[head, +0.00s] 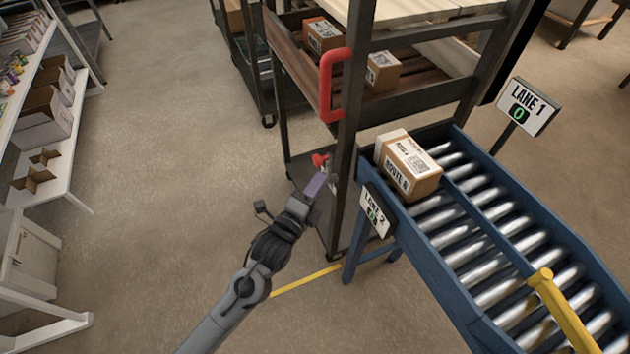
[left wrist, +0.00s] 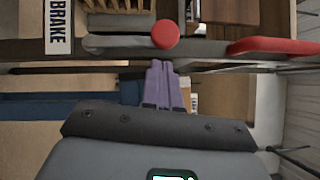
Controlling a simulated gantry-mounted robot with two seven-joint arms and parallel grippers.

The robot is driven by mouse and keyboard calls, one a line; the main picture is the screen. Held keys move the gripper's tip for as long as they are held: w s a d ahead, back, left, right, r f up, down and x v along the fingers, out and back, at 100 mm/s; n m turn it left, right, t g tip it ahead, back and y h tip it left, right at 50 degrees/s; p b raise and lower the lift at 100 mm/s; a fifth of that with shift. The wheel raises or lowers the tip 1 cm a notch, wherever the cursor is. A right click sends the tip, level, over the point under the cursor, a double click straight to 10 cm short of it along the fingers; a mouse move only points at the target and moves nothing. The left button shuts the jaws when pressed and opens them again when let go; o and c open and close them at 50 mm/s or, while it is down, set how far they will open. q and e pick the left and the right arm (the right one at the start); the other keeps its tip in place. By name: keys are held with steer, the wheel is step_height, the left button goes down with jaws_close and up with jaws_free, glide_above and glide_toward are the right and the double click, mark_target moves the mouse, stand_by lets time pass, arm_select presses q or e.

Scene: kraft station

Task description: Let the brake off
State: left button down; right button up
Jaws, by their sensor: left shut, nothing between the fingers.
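The brake's red knob (head: 319,160) sits low beside the dark post of the rack cart (head: 345,165). In the left wrist view the round red knob (left wrist: 165,34) shows just beyond my fingertips, and a white plate reading BRAKE (left wrist: 58,27) is at the upper left. My left gripper (head: 315,184) has its purple fingers shut together and empty, just below the knob; the fingers also show in the left wrist view (left wrist: 163,82). I cannot tell whether they touch the knob. The lever's exact position is unclear. My right gripper is not in view.
A red handle (head: 327,85) is on the cart's post above. A blue roller conveyor (head: 420,270) stands close on the right, with a ROUTE 6 box (head: 408,165) and a LANE 2 sign (head: 374,212). The floor (head: 180,150) to the left is clear.

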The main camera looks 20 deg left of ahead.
arm_select(q)
steer(key=shift+w+a+r, duration=0.1)
steer(key=shift+w+a, duration=0.45)
steer(key=shift+w, duration=0.05)
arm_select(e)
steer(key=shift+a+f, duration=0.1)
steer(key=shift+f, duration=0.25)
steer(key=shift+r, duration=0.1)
